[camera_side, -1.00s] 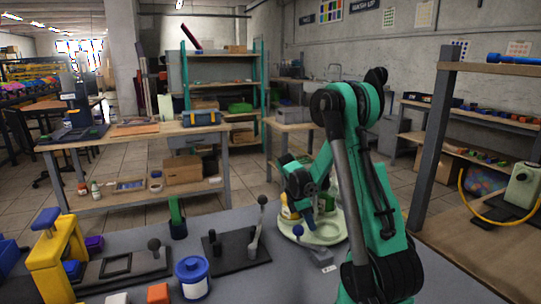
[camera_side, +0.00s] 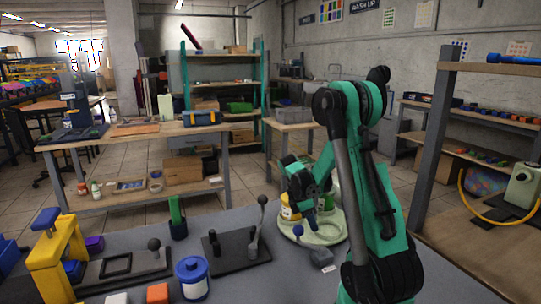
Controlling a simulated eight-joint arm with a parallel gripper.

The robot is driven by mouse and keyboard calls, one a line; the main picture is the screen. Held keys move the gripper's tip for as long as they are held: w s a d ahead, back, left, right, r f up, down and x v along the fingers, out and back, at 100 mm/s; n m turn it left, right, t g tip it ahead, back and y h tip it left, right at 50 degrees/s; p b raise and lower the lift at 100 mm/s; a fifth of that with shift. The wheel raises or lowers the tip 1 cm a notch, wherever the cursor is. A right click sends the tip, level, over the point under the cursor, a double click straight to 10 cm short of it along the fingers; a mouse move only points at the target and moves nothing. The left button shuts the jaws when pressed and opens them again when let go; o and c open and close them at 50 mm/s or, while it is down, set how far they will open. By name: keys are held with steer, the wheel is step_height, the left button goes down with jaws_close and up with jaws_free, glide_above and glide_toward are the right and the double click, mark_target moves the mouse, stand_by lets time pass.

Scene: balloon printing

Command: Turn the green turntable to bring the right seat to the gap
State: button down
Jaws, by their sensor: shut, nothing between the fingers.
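The pale green turntable (camera_side: 331,236) lies on the grey table, partly hidden behind my arm. My gripper (camera_side: 309,222) points down over the turntable's left part. It is shut with nothing held; whether its tips touch the turntable or an item I cannot tell. The gap and the right seat cannot be made out.
A blue-lidded jar (camera_side: 192,278), a green block in a dark holder (camera_side: 177,217), a yellow press (camera_side: 56,255) and an orange cube (camera_side: 158,293) stand further left.

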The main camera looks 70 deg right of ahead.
steer(key=shift+s+d+n, duration=0.1)
steer(key=shift+s+n, duration=0.35)
steer(key=shift+n, duration=0.25)
stand_by(1.6)
steer(key=shift+s, duration=0.15)
stand_by(1.8)
